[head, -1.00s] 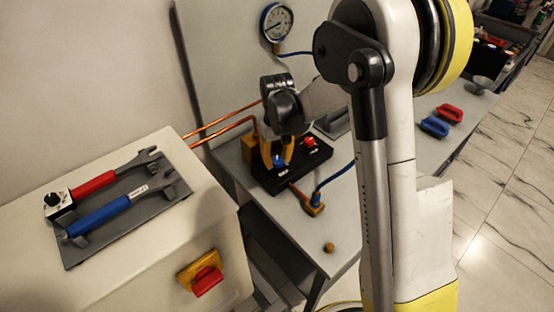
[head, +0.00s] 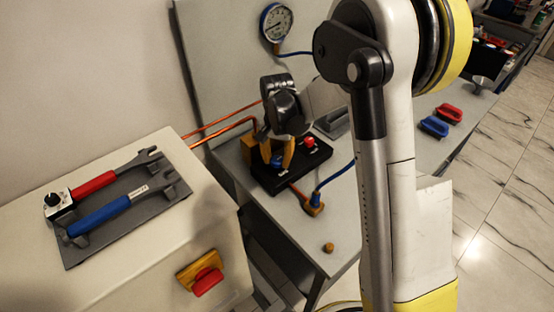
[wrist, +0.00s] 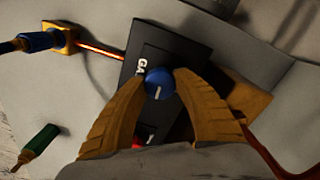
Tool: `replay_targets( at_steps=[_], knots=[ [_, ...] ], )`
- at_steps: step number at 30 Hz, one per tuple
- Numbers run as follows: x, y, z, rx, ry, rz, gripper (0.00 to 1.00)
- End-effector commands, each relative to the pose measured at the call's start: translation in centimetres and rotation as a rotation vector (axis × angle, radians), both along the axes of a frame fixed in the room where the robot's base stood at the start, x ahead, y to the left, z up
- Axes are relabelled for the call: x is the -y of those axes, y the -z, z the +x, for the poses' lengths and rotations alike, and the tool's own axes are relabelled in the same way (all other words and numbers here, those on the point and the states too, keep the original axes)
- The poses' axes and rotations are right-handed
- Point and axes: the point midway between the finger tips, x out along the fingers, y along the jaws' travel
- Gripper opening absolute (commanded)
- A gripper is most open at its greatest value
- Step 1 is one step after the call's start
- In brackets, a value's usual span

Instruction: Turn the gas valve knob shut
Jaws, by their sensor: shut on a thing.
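The blue knob (head: 278,162) is on the black box (head: 263,181), which lies on the grey bench. In the wrist view the blue knob (wrist: 158,88) has a white line on its top, and lettering beginning "GA" shows on the box beside it. My gripper (wrist: 160,77) has its yellow fingers on either side of this knob and is shut on it. In the head view my gripper (head: 278,154) points down at the box, and its fingers hide part of the knob. A red knob (head: 309,142) is on the same box, to the right.
A round gauge (head: 276,22) is on the back panel. Copper pipes and a blue hose (head: 338,175) run to fittings by the box. Red and blue wrenches (head: 105,213) lie on a grey tray at left. A red handle (head: 207,281) sticks out from the cabinet front.

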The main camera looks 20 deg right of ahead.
Motion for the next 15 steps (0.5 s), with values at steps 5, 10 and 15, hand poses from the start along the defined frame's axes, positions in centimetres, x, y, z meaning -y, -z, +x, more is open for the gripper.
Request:
replay_targets(
  at_steps=[5, 10, 15],
  knots=[
    [0.03, 0.01, 0.02, 0.001, 0.055, -0.001, 0.04],
    [0.02, 0.01, 0.01, 0.001, 0.078, -0.001, 0.04],
    [0.03, 0.01, 0.01, 0.001, 0.083, -0.001, 0.04]
  ],
)
